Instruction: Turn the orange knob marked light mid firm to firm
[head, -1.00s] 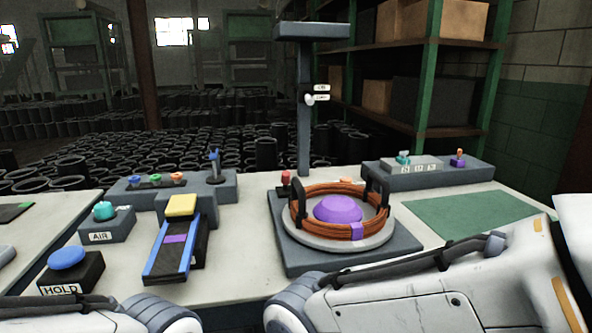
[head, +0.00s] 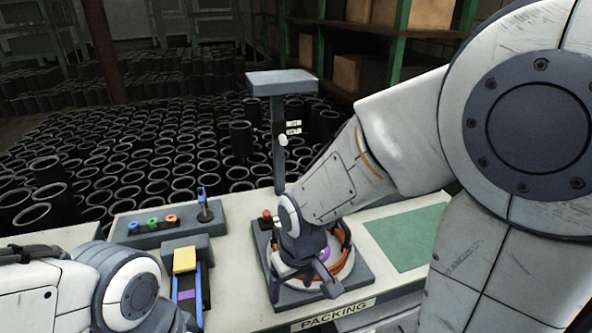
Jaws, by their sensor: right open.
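A grey panel (head: 158,233) at the left back of the bench carries a blue, a green and an orange knob. The orange knob (head: 171,218) is the rightmost of these, and any marking by it is too small to read. My right gripper (head: 303,289) is open, pointing down over the round fixture with the orange ring (head: 345,262). It is well to the right of the orange knob and hides much of the fixture. My left arm shows at the lower left, but its gripper is out of view.
A blue-tipped lever (head: 203,203) stands right of the knobs. A yellow block (head: 184,260) on a ramp stands in front. A post with a flat top (head: 281,83) rises behind the fixture. A green mat (head: 408,236) lies clear at the right.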

